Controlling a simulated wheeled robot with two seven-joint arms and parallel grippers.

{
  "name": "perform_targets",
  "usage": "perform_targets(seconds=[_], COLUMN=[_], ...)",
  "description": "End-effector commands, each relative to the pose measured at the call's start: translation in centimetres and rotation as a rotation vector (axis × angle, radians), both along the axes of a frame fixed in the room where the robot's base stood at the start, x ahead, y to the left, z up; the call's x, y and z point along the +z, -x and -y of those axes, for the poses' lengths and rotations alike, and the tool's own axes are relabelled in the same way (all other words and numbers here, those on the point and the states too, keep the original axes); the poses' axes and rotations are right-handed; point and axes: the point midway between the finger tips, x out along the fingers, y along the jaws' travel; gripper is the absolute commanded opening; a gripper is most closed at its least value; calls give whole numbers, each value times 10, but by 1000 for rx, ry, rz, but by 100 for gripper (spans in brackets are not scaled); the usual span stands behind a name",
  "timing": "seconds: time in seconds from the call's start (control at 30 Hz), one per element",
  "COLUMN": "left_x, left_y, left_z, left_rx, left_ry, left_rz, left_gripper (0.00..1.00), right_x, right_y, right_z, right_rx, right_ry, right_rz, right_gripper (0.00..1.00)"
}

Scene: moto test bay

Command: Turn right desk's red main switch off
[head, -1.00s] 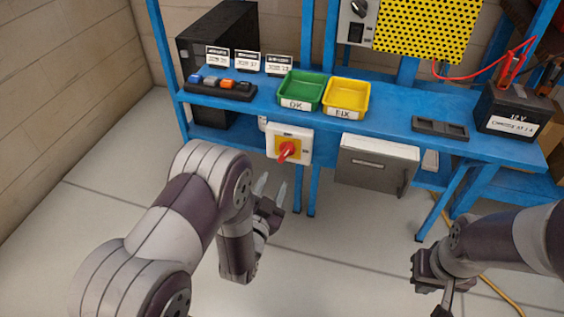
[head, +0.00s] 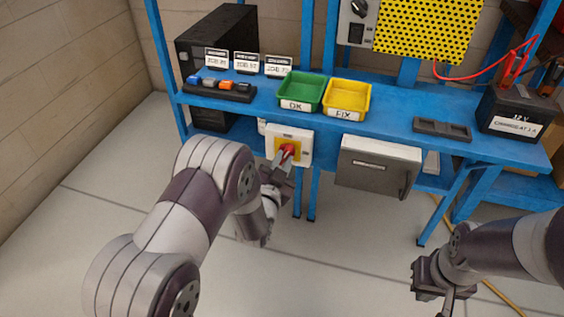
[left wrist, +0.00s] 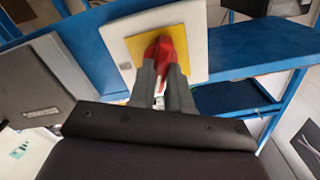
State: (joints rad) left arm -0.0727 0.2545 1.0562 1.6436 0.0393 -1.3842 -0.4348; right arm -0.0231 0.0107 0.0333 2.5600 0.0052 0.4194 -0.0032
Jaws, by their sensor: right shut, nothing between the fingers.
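The red main switch (head: 287,150) is a red rotary handle on a yellow plate in a white box (head: 304,147), below the front edge of the blue desk. My left gripper (head: 283,159) is at the switch. In the left wrist view its two fingers (left wrist: 163,90) lie on either side of the red handle (left wrist: 161,54), at or very near its sides. I cannot tell whether they grip it. The fingers hide part of the handle. My right gripper (head: 428,278) is shut and empty, low at the right, away from the desk.
A grey drawer box (head: 378,167) hangs right of the switch. Green (head: 302,91) and yellow (head: 347,97) trays stand on the desk above. A 12 V battery (head: 513,112) is at the right end. Blue desk legs (head: 313,194) stand behind my left gripper. The floor in front is clear.

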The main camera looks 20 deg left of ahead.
Motion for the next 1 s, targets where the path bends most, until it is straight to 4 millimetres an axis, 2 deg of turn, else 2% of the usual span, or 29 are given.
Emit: perform_targets(seconds=[0.07,0.33,0.67,0.7,0.73,0.77,1.0], left_x=[0,0,-1,-1,-1,-1,0], left_y=[0,0,1,1,1,0,1], left_z=[0,-1,-1,-1,-1,-1,-1], left_rx=[0,0,0,0,0,0,0], left_ry=[32,401,446,446,445,445,444], left_rz=[-1,-16,-17,-17,-17,-17,-16], left_gripper=[0,0,0,31,41,44,44], right_x=[0,2,2,2,2,2,2], right_y=[0,0,0,0,0,0,0], right_z=[0,0,0,0,0,0,0], right_rx=[0,0,0,0,0,0,0], right_ry=[0,0,0,0,0,0,0], right_rz=[0,0,0,0,0,0,0], right_gripper=[0,0,0,0,0,0,0])
